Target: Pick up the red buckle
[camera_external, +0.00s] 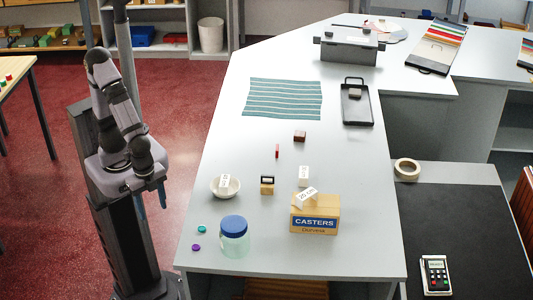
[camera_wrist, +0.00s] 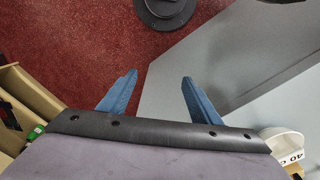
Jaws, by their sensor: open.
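A small narrow red piece (camera_external: 277,151), which looks like the red buckle, lies on the grey counter (camera_external: 225,165) near its middle. It is too small to make out its shape. It does not show in the wrist view. My gripper (camera_external: 151,197) hangs left of the counter, over the red floor, well apart from the red piece. In the wrist view my gripper (camera_wrist: 159,76) has its two blue fingers spread with nothing between them; the floor and the counter's edge show beyond.
Around the red piece stand a dark brown block (camera_external: 299,136), a wooden block with a dark frame (camera_external: 267,185), a white tag (camera_external: 304,176) and a CASTERS box (camera_external: 315,216). A white bowl (camera_external: 225,188) and blue-lidded jar (camera_external: 234,236) stand nearer. Striped cloth (camera_external: 282,99) lies behind.

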